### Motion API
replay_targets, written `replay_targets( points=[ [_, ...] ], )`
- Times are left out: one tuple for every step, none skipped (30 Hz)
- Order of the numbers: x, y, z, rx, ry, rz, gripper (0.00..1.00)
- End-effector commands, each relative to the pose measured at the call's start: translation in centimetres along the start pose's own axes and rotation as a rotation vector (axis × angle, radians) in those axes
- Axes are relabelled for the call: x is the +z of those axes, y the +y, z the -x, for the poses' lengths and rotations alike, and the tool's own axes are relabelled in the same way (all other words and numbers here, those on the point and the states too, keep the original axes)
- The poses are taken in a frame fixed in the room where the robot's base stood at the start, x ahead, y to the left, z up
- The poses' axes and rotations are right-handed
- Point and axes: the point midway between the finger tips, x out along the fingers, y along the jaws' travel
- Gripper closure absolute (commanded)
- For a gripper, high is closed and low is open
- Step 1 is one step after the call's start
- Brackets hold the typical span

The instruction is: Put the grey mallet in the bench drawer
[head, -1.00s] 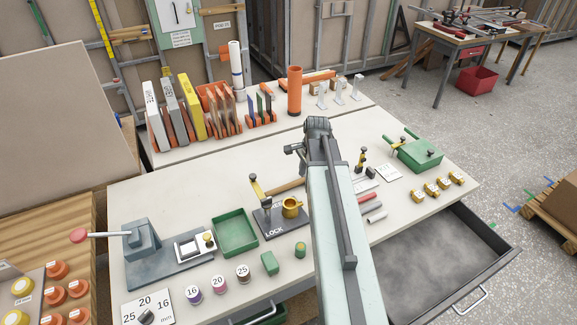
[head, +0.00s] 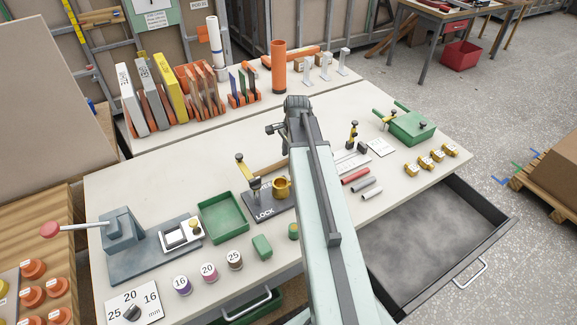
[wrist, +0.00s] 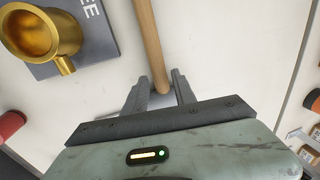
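A wooden handle (head: 270,168), which I take for the mallet's, lies on the bench top behind the lock plate, partly hidden by my arm. In the wrist view the handle (wrist: 150,40) runs down from the top edge, and its lower end lies between the two fingers of my gripper (wrist: 160,78). The fingers stand apart, with a gap showing beside the handle. I cannot make out the grey mallet head. My gripper's fingers are hidden in the head view. The bench drawer (head: 425,245) at the right front is pulled open and looks empty.
The lock plate (head: 264,209) with a brass cup (head: 281,187) stands close beside the handle. A green tray (head: 222,216) is left. Pipe pieces (head: 364,184), brass blocks (head: 437,157) and a green box (head: 411,125) are right. An orange tube (head: 279,68) stands behind.

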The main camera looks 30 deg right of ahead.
Motion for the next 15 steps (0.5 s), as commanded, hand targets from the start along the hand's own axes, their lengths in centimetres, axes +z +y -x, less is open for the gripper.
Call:
replay_targets(
  points=[
    [-0.02,0.11,-1.83,0.000,0.000,0.000,0.68],
    [-0.01,0.11,-2.20,0.000,0.000,0.000,0.68],
    [0.01,0.09,-2.49,0.000,0.000,0.001,0.68],
    [0.01,0.07,-2.56,0.000,0.000,0.001,0.68],
    [0.03,0.05,-2.53,0.000,0.000,0.001,0.68],
    [0.04,0.02,-2.40,0.000,0.000,0.001,0.68],
    [0.05,0.00,-2.28,0.000,0.000,0.001,0.68],
    [0.06,-0.01,-2.21,0.000,0.000,0.001,0.68],
    [0.07,-0.01,-2.18,0.000,0.000,0.001,0.68],
    [0.07,-0.02,-2.18,0.000,0.000,0.001,0.68],
    [0.08,-0.02,-2.17,0.000,0.000,0.001,0.73],
    [0.09,-0.02,-2.17,0.000,0.000,0.001,0.84],
    [0.09,-0.02,-2.17,0.000,0.000,0.002,0.93],
    [0.10,-0.02,-2.16,0.000,0.000,0.002,1.00],
    [0.10,-0.03,-2.16,0.000,0.000,0.002,1.00]
  ],
)
